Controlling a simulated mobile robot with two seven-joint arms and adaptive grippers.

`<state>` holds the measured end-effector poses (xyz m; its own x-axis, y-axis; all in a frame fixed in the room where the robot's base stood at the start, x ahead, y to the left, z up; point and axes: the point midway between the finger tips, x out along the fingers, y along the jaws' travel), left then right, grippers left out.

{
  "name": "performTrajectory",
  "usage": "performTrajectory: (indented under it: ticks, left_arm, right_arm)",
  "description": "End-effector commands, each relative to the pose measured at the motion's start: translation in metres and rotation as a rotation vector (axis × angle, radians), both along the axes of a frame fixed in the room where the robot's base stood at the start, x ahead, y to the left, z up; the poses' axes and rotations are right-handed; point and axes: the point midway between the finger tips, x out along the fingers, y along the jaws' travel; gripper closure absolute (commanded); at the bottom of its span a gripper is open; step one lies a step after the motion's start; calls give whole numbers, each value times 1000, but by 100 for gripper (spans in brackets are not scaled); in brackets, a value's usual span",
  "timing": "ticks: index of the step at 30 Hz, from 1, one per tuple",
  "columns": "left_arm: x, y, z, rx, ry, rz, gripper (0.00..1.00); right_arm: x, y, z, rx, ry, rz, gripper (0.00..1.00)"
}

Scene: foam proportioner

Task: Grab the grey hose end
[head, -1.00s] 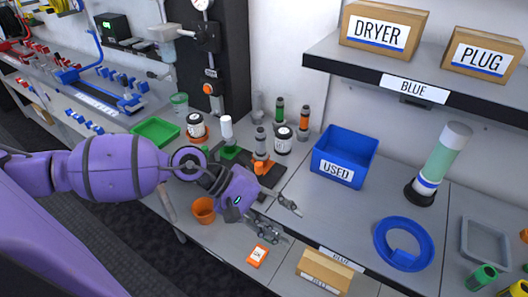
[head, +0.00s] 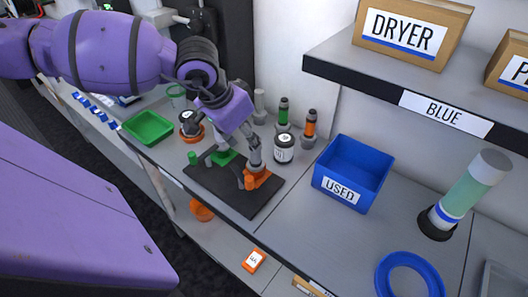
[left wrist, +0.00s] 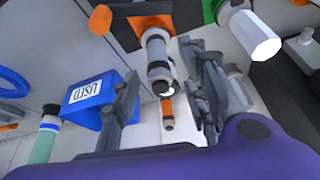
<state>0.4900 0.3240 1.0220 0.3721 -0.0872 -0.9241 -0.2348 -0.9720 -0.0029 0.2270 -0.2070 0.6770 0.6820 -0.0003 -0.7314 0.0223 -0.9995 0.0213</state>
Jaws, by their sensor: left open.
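A grey hose end (head: 254,157) stands on an orange base (head: 258,179) on a black mat (head: 232,197). In the left wrist view the grey hose end (left wrist: 158,60) lies between the two fingers, with a gap to the left finger. My left gripper (head: 230,150) is open above the mat, pointing down at the hose end. Its fingers (left wrist: 160,98) also show in the left wrist view. Whether either finger touches the hose end is unclear. My right gripper is not in view.
A green base (head: 224,157) is on the mat, and its white-topped piece (left wrist: 255,35) shows in the wrist view. A white jar (head: 284,148) and grey fittings with green (head: 283,112) and orange (head: 310,124) bands stand behind. A blue USED bin (head: 350,172) stands to the right.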

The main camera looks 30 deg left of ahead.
Motion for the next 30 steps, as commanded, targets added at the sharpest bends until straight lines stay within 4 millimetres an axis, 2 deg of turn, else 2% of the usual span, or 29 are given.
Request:
performTrajectory:
  ticks: [3, 8, 18, 27, 30]
  left_arm:
    - [3, -2, -11, -4, 3, 0, 59]
    - [9, -5, -27, -5, 3, 0, 59]
    - [23, -12, -68, -5, 1, 2, 59]
    - [24, -12, -73, -3, 1, 2, 59]
    - [24, -12, -73, -3, 1, 2, 72]
  right_arm:
    - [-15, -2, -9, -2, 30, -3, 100]
    - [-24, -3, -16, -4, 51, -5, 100]
    - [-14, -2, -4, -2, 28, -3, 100]
    - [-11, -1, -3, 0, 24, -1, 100]
    - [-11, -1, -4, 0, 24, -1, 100]
